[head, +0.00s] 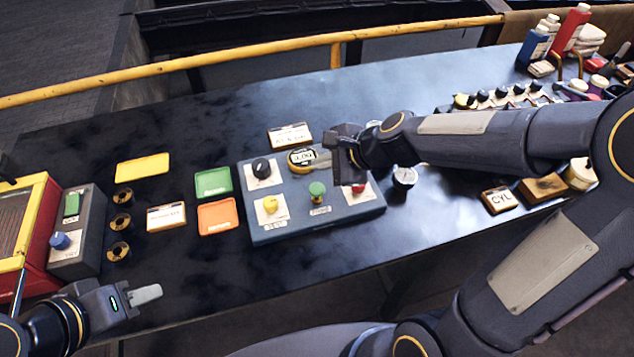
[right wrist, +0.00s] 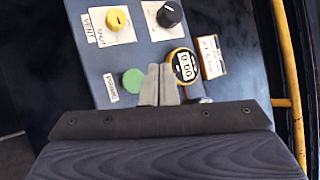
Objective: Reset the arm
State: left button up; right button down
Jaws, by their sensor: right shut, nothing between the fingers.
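My right gripper (head: 322,161) reaches in from the right over the grey-blue control panel (head: 272,229). Its fingers are together and empty beside the yellow round gauge (head: 301,156), which reads zeros. In the right wrist view the shut fingers (right wrist: 158,84) show between the green knob (right wrist: 133,81) and the gauge (right wrist: 183,66); I cannot tell whether they touch the panel. My left gripper (head: 145,294) is at the table's front edge at lower left, its pale fingertip pointing right. It appears empty, and the gap between its fingers cannot be made out.
The panel also carries a black knob (head: 261,167), a yellow knob (head: 270,204) and a red control (head: 358,187). Green (head: 213,182), orange (head: 217,217) and yellow (head: 142,168) trays lie left. Bottles (head: 571,28) crowd the back right. A yellow rail (head: 220,58) runs behind.

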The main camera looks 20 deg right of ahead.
dwell(0.7)
jog(key=s+d+r+n+h, duration=0.1)
jog(key=s+d+n, duration=0.2)
jog(key=s+n, duration=0.5)
jog(key=s+d+r+n+g+h, duration=0.1)
jog(key=s+d+r+n, duration=0.1)
jog(key=s+n, duration=0.6)
jog(key=s+d, duration=0.1)
jog(key=s, duration=0.4)
jog(key=shift+s+d+r+n+h, duration=0.15)
jog(key=shift+d+n+h, duration=0.15)
jog(key=shift+r, duration=0.1)
dwell(0.9)
